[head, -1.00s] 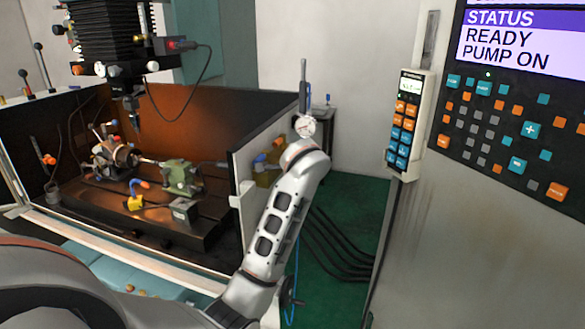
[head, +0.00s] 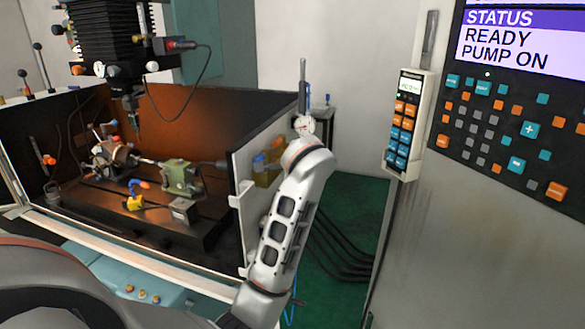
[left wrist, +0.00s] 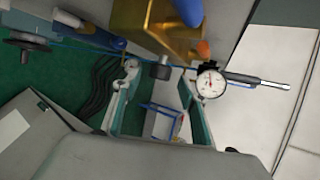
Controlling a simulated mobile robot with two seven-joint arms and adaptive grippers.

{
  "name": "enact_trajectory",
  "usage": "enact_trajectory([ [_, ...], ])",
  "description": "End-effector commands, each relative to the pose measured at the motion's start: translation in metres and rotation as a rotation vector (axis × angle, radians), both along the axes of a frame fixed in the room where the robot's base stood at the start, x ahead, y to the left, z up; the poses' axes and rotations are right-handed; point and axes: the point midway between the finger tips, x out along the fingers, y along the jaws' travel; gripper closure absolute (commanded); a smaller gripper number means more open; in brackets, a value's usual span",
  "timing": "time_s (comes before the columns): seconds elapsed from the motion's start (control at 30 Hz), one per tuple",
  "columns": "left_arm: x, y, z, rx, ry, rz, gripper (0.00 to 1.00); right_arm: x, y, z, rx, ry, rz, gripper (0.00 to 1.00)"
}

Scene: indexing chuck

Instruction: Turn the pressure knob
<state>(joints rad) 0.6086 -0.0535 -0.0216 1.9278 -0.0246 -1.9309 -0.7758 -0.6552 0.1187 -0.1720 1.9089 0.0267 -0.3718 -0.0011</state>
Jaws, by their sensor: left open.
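A white round pressure gauge (left wrist: 210,83) with a red needle shows in the left wrist view; in the head view the gauge (head: 304,126) stands just above my wrist. A small dark grey piece (left wrist: 160,70) sits on the blue line left of the gauge and may be the pressure knob. My left gripper (left wrist: 158,100) is open, with its fingers spread below that piece and nothing visible held between them. I cannot tell how far the piece is from the fingertips. In the head view my wrist hides the gripper. My right gripper is in neither view.
A brass block (left wrist: 165,22) with blue and orange parts is close above the fingers. The machine enclosure's side wall (head: 243,165) is left of my arm. A hand pendant (head: 405,125) hangs at right. Black hoses (head: 335,250) cross the green floor.

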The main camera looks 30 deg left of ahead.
Motion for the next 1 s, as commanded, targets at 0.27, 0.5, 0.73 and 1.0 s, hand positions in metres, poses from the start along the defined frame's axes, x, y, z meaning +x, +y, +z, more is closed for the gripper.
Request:
enact_trajectory([
  [0.27, -0.036, -0.031, 0.026, -0.003, -0.001, -0.001, 0.57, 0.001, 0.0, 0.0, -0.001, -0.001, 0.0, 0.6],
  [0.5, -0.05, -0.041, 0.035, -0.001, 0.002, -0.001, 0.57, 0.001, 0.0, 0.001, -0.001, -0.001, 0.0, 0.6],
  [0.73, -0.051, -0.042, 0.036, 0.0, 0.001, 0.0, 0.57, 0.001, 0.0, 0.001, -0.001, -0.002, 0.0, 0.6],
  [1.0, -0.051, -0.042, 0.036, 0.0, 0.001, 0.0, 0.57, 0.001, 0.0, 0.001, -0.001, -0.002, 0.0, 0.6],
])
